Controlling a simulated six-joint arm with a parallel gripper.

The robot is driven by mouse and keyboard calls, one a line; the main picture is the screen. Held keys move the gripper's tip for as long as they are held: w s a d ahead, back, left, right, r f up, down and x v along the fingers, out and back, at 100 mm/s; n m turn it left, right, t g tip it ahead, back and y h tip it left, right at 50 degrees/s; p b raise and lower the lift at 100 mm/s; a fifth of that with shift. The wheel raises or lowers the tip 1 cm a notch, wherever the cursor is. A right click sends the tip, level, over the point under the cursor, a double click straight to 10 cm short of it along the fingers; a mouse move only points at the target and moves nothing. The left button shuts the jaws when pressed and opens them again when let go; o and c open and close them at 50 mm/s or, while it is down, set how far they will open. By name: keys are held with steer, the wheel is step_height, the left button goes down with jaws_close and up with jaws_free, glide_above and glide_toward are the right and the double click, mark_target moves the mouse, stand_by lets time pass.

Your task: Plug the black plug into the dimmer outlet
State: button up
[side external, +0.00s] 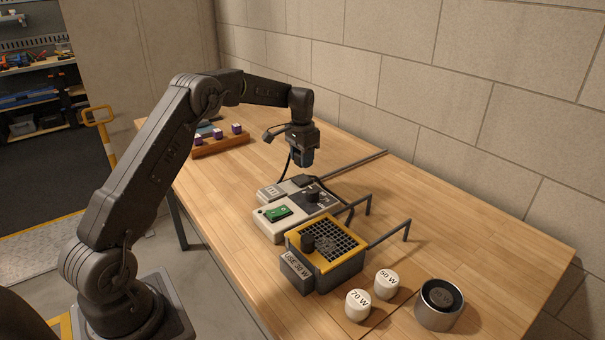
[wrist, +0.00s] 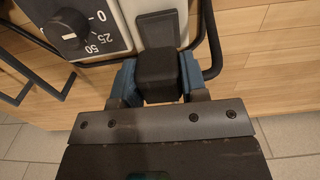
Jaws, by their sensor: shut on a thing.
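My gripper (side external: 301,160) hangs above the back end of the dimmer (side external: 268,223), a light grey box with a black dial panel. In the wrist view, the blue fingers of my gripper (wrist: 158,82) are shut on the black plug (wrist: 157,70), one finger on each side. A flat dark piece (wrist: 157,28), which looks like the outlet, lies just beyond the plug. Whether the two touch cannot be told. The dimmer knob (wrist: 69,22) and its 0, 25 and 50 marks show at the upper left. The plug's prongs are hidden.
A yellow-topped grid box (side external: 327,243) labelled "USE 30 W" stands in front of the dimmer. Rod hooks (side external: 392,233) stick up beside the box. A black cord runs near my gripper.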

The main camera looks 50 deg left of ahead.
steer(key=shift+r, duration=0.65)
steer(key=shift+s, duration=0.15)
steer(key=r, duration=0.1)
glide_above(272, 191)
steer(key=shift+f, duration=0.1)
stand_by(0.4)
steer(key=shift+f, duration=2.85)
steer(key=shift+f, duration=0.6)
